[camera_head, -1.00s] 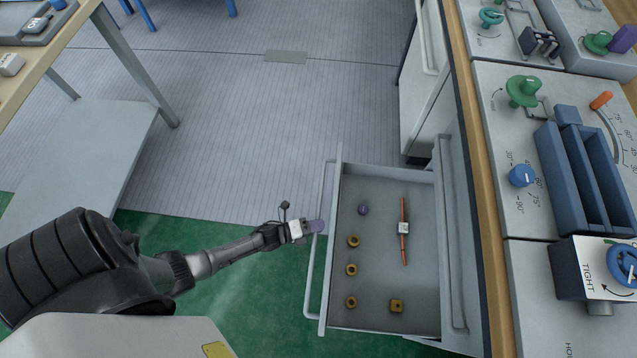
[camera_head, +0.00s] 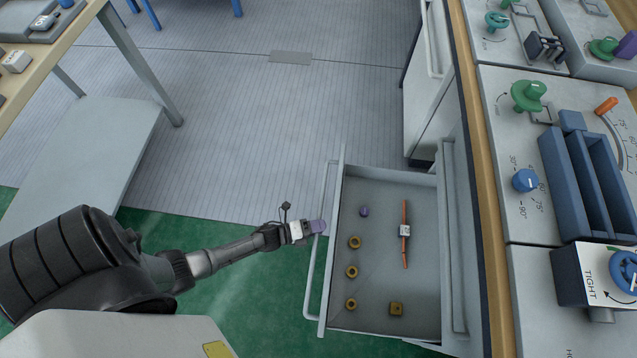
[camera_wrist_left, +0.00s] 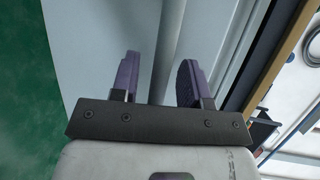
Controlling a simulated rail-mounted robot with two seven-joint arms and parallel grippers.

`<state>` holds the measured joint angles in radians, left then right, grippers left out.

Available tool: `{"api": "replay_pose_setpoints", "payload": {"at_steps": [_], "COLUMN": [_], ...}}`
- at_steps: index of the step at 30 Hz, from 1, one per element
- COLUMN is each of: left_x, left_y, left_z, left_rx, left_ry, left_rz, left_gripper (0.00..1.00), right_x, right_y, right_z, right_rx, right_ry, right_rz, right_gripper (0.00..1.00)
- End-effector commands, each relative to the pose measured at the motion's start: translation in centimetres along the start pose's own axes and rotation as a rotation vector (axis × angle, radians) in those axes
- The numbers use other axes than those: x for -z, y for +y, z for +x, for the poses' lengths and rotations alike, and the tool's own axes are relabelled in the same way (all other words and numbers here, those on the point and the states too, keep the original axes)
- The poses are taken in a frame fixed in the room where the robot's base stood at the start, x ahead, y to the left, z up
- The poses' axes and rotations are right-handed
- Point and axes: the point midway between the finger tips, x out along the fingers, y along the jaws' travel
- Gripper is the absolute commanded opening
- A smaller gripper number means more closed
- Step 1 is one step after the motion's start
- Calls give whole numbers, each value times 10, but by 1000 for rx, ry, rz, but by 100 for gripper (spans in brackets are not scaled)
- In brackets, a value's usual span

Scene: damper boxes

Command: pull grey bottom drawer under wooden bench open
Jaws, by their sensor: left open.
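The grey drawer (camera_head: 372,315) under the wooden-edged bench (camera_head: 488,215) stands pulled out, with its inside in view. Its long bar handle (camera_head: 314,270) runs along the drawer front on the left side. My left gripper (camera_head: 318,227) is at this handle, coming in from the left. In the left wrist view my left gripper (camera_wrist_left: 160,58) is open, and the handle bar (camera_wrist_left: 168,45) passes between its two purple fingers. I cannot tell whether either finger touches the bar. My right gripper is not in view.
The drawer holds several brass-coloured pieces (camera_head: 352,272), a purple piece (camera_head: 364,211) and an orange rod (camera_head: 405,235). Panels with knobs (camera_head: 528,95) cover the bench top. A table (camera_head: 50,55) with a lower shelf (camera_head: 90,150) stands at left. The floor between is clear.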

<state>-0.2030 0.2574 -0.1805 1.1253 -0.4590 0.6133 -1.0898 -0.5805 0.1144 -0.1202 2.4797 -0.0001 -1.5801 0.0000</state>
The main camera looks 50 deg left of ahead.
Motion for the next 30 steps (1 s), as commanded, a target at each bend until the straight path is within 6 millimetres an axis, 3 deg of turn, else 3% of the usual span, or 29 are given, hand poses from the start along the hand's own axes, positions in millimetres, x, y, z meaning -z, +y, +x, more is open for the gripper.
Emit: {"api": "replay_pose_setpoints", "payload": {"at_steps": [18,24,30], "left_x": [0,0,-1], "left_y": [-2,-1,0], "left_z": [-108,-128,-134], "left_rx": [-2,-1,-1], "left_ry": [0,0,0], "left_rz": [0,0,1], "left_gripper": [42,42,42], "right_x": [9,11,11], "right_y": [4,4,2], "right_z": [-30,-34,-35], "right_rx": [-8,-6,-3], "right_ry": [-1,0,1], "right_rz": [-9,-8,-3], "right_gripper": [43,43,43]}}
